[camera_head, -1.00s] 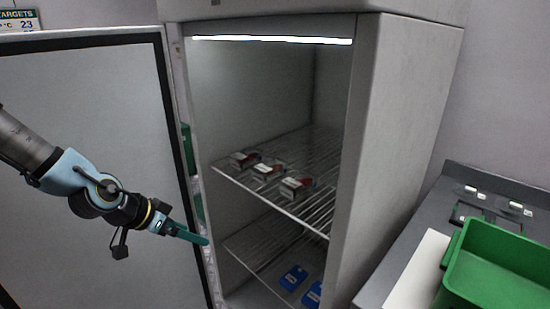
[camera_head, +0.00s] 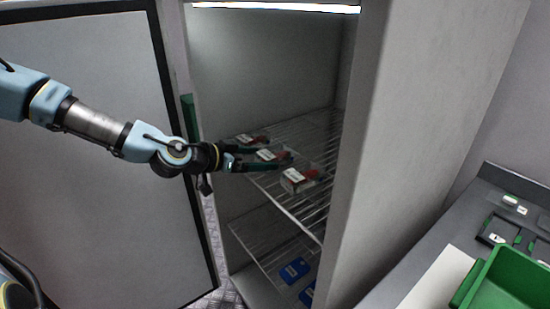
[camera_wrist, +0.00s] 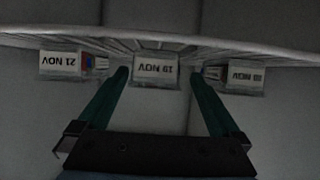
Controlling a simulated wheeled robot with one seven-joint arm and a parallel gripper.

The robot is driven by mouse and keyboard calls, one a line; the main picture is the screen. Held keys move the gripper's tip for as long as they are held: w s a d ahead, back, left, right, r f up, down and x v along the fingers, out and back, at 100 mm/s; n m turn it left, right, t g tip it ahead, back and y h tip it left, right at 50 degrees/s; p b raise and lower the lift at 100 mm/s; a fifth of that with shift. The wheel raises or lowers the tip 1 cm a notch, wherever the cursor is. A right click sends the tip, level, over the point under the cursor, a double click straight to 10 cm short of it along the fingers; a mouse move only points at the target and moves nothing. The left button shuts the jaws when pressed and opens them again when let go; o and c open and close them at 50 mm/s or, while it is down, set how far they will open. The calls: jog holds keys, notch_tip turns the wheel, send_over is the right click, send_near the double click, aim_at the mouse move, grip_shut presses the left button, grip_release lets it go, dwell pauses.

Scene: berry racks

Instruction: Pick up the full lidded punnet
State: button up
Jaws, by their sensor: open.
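Three punnets with white date labels and red contents sit in a row on the upper wire shelf. In the wrist view the labels appear upside down: the middle punnet (camera_wrist: 156,69) reads 19 NOV, the left punnet (camera_wrist: 62,64) reads 21 NOV, and the right punnet (camera_wrist: 245,76) has a day I cannot read surely. In the head view the middle punnet (camera_head: 268,155) lies between the far punnet (camera_head: 246,140) and the near punnet (camera_head: 298,180). My gripper (camera_head: 284,160) is open and empty-jawed, its fingers (camera_wrist: 158,78) reaching either side of the middle punnet. Contact cannot be told.
The upper wire shelf (camera_head: 305,220) has free room toward the right. Blue packs (camera_head: 294,270) lie on the lower shelf. The cabinet's right wall (camera_head: 405,150) and open door (camera_head: 85,160) flank the opening. A green crate (camera_head: 505,285) stands on the right counter.

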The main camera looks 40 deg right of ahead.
aim_at(275, 156)
jog(key=x, duration=0.1)
jog(key=p+x, duration=0.1)
jog(key=x, duration=0.1)
jog(key=p+x, duration=0.1)
jog(key=shift+s+d+r, duration=0.3)
jog(key=shift+r, duration=0.05)
jog(key=shift+d+f, duration=0.25)
jog(key=shift+d, duration=0.1)
jog(key=c, duration=1.3)
jog(key=shift+c, duration=0.5)
jog(key=shift+r, duration=0.1)
